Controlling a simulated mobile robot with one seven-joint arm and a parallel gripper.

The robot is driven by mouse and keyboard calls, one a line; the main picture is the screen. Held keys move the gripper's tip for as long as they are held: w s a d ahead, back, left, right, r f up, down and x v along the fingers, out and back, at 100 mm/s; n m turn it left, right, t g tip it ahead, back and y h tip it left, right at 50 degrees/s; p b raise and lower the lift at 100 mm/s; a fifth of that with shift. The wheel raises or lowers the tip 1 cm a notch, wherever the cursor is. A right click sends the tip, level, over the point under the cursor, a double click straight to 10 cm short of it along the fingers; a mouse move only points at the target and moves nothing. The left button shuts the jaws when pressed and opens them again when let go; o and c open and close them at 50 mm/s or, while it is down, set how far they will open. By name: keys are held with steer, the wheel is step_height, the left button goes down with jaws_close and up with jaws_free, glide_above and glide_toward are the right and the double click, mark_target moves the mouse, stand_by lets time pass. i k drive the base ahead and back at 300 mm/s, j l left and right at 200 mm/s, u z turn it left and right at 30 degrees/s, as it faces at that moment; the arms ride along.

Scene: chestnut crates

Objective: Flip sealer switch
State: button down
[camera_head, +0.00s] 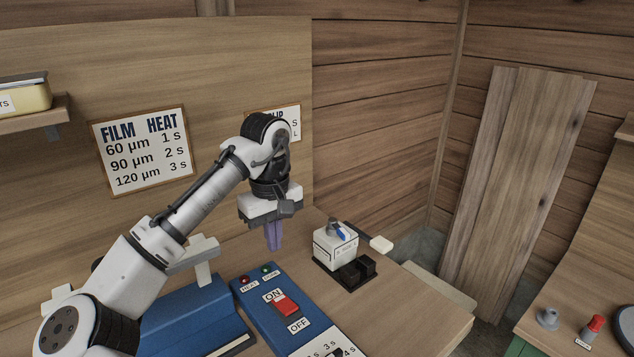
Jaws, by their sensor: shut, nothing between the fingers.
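The red sealer switch (285,304) sits on a blue control panel (262,309) on the wooden bench, with an ON label beyond it and an OFF label on its near side. The panel joins the blue sealer body (195,325) on its left. Two small lamps, one red (244,281) and one green (266,269), sit at the panel's far end. My gripper (274,246) points down above the far end of the panel, beyond the switch, its purple fingers together and empty. My arm covers part of the sealer. I cannot tell which way the switch is tilted.
A white box (335,247) on a black base stands right of the panel. A white scale card (326,345) lies at the near right. A FILM HEAT sign (144,148) hangs on the back board. Bare bench (420,310) lies at right; a green cabinet (528,340) stands beyond a gap.

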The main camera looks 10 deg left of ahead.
mark_target(283, 302)
steer(key=k, duration=0.95)
